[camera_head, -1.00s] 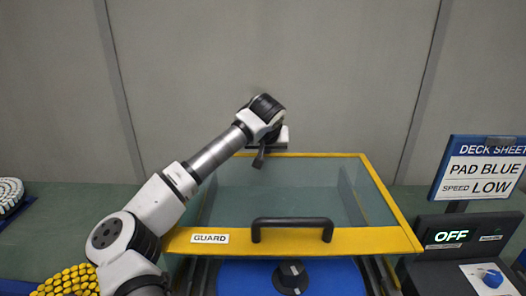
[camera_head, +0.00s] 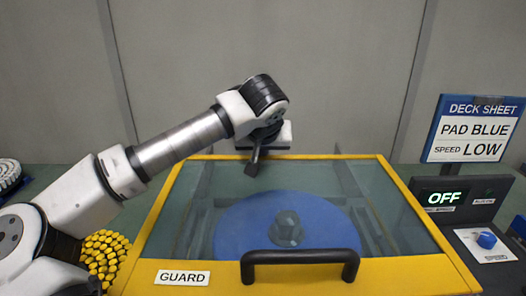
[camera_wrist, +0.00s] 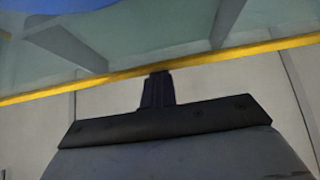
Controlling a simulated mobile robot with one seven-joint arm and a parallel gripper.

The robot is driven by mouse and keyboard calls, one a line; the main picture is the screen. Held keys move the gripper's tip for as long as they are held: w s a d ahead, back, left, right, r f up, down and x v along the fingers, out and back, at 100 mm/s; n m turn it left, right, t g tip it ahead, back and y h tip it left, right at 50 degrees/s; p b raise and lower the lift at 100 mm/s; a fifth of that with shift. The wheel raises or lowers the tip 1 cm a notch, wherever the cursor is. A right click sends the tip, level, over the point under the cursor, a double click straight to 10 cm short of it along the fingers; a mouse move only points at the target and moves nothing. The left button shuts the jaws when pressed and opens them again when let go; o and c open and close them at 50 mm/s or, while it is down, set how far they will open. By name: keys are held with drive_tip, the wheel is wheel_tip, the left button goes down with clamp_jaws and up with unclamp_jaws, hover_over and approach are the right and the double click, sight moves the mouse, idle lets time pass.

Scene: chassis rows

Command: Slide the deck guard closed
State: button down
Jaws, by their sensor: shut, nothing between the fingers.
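The deck guard is a clear panel in a yellow frame (camera_head: 420,225), with a black handle (camera_head: 300,257) and a GUARD label on its front bar. In the head view it lies over the blue round pad (camera_head: 235,232) with its dark knob, which show through the panel. My gripper (camera_head: 252,168) points down at the guard's rear edge and is shut and empty. In the wrist view, the shut fingers (camera_wrist: 159,82) reach the yellow rear bar (camera_wrist: 215,57), appearing against or just beside it. Exact contact is hard to tell.
A sign (camera_head: 474,128) reading PAD BLUE, SPEED LOW stands at right. Below it a black box (camera_head: 450,200) shows OFF, beside a panel with a blue knob (camera_head: 487,239). Yellow pieces (camera_head: 105,253) and white pieces (camera_head: 8,174) lie at left. A grey wall stands behind.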

drive_tip(key=shift+s+f, duration=0.25)
drive_tip(key=shift+s, duration=0.05)
